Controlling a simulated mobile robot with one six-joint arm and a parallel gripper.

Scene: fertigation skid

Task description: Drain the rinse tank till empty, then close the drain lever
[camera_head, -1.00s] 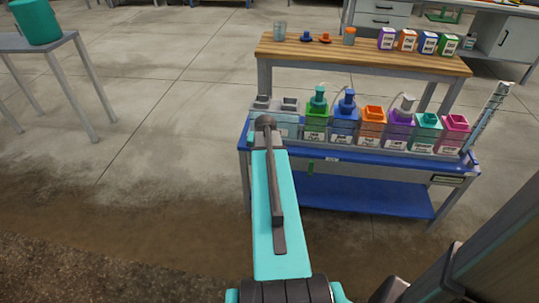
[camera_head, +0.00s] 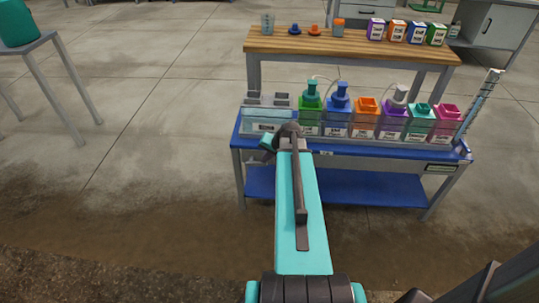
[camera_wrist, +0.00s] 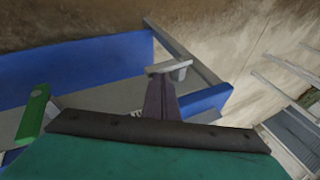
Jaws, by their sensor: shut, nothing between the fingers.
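A clear tank (camera_head: 262,118), seemingly the rinse tank, stands at the left end of the blue bench; I cannot read its label or tell its liquid level. In the head view my wrist is bent left in front of the bench's left part, and my fingertips are hidden. In the wrist view my gripper (camera_wrist: 161,88) is shut and empty, low by the blue bench frame. A pale grey bar (camera_wrist: 170,68) shows at the fingertips; I cannot tell whether it touches them. A green handle (camera_wrist: 33,112) sticks up at left; I cannot tell if it is the drain lever.
Several coloured bottles and tanks (camera_head: 365,115) line the blue bench (camera_head: 400,152), with a blue lower shelf (camera_head: 345,187). A wooden table (camera_head: 350,45) with cups and boxes stands behind. A grey table (camera_head: 30,45) holds a teal bucket (camera_head: 16,25). Floor left of the bench is clear.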

